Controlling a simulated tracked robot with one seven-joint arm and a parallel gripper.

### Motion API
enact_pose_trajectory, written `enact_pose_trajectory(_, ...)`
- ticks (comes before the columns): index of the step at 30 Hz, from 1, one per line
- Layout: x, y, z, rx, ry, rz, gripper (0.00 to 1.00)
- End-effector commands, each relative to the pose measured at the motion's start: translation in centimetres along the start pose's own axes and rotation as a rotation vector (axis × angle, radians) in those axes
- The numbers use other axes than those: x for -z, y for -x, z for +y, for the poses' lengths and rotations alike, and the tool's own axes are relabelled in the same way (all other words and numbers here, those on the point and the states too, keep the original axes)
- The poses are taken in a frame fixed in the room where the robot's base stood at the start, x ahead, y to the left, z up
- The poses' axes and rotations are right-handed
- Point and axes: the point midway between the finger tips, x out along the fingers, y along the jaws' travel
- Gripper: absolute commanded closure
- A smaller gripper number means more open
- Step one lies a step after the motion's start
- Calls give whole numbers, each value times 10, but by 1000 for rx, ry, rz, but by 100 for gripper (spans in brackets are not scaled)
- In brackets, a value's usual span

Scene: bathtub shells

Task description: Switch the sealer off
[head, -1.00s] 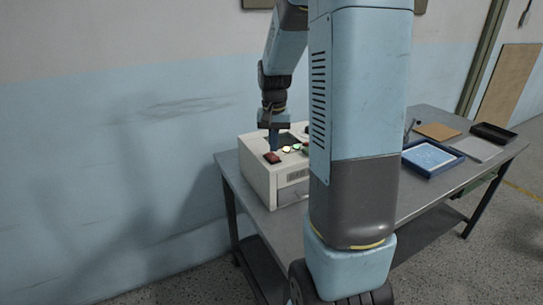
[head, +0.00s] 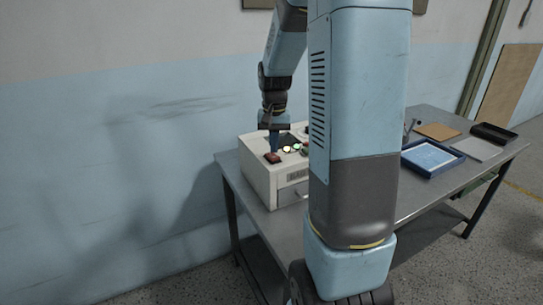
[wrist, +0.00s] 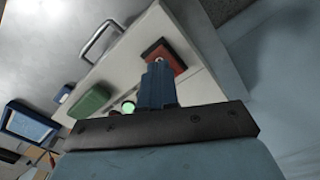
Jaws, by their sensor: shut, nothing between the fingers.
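The sealer is a cream box (head: 257,182) on the left end of the grey table. On its top are a dark red switch plate (head: 272,158), a lit pale yellow lamp (head: 287,149) and a lit green lamp (head: 297,147). My gripper (head: 275,151) points down, shut and empty, just beside the red switch plate. In the wrist view my gripper's fingertips (wrist: 158,66) overlap the red switch plate (wrist: 166,54), hiding part of it. I cannot tell whether they touch it. The green lamp (wrist: 129,107) glows beside the fingers.
The table (head: 408,190) holds a blue tray (head: 432,157), a brown board (head: 438,131), a grey sheet (head: 477,149) and a black tray (head: 494,133) to the right. My arm hides the table's middle. A wall stands behind.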

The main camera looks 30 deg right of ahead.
Motion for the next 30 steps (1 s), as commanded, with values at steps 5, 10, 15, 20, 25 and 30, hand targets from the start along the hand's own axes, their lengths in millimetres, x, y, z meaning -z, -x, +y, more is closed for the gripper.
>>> enact_pose_trajectory(5, 0, -2, 0, 0, 0, 0, 100)
enact_pose_trajectory(10, 0, -4, 0, 0, 0, 0, 100)
enact_pose_trajectory(15, 0, -6, 0, 0, 0, 1, 100)
enact_pose_trajectory(20, 0, -8, 0, 0, 0, 1, 100)
enact_pose_trajectory(25, 0, -10, 0, 0, 0, 1, 100)
enact_pose_trajectory(30, 0, -12, 0, 0, 0, 0, 100)
